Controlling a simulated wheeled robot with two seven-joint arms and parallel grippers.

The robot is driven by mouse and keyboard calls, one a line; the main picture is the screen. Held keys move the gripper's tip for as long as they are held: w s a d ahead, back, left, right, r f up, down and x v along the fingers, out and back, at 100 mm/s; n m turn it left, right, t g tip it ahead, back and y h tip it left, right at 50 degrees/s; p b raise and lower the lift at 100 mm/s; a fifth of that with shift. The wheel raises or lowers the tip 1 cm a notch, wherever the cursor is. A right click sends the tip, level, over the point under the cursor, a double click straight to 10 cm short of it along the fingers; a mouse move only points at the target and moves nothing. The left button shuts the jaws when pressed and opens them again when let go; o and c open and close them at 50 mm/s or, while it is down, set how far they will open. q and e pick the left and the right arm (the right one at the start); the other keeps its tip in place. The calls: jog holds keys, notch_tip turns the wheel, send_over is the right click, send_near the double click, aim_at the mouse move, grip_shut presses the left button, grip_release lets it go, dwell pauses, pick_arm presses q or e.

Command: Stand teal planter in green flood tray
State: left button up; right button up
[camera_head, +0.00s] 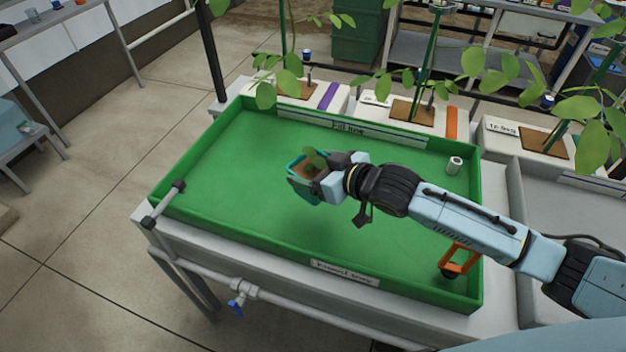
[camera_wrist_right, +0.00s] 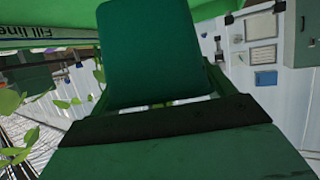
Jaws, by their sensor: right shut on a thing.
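The teal planter (camera_head: 303,188) holds brown soil and a small green plant. My right gripper (camera_head: 322,177) is shut on it, over the middle of the green flood tray (camera_head: 215,162). The planter looks roughly upright in the head view; I cannot tell whether its base touches the tray floor. In the right wrist view the planter's teal side (camera_wrist_right: 150,55) fills the middle, close to the camera. The gripper hides its right side in the head view. My left gripper is in neither view.
A small white cylinder (camera_head: 454,165) stands in the tray's right part, and an orange-framed item (camera_head: 457,260) is at its front right corner. White planter boxes (camera_head: 405,108) with tall plants line the back. The tray's left floor is clear.

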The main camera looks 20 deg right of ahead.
jog(key=f, duration=0.4)
jog(key=f+b, duration=0.1)
jog(key=f, duration=0.1)
jog(key=shift+w+d, duration=0.3)
jog(key=shift+w, duration=0.05)
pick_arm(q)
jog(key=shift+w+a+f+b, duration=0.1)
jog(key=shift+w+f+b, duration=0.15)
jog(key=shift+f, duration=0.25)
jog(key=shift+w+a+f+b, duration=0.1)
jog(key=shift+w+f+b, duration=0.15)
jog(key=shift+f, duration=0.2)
pick_arm(e)
jog(key=shift+f, duration=2)
jog(key=shift+f, duration=0.2)
jog(key=o, duration=1)
jog(key=shift+o, duration=0.2)
jog(key=shift+r, duration=0.15)
jog(key=shift+s+d+r, duration=0.1)
jog(key=shift+s+d, duration=0.05)
jog(key=shift+s, duration=0.1)
pick_arm(q)
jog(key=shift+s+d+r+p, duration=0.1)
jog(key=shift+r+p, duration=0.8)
jog(key=shift+p, duration=0.05)
pick_arm(e)
jog(key=v, duration=1.1)
jog(key=shift+s+d, duration=0.15)
jog(key=shift+s, duration=0.05)
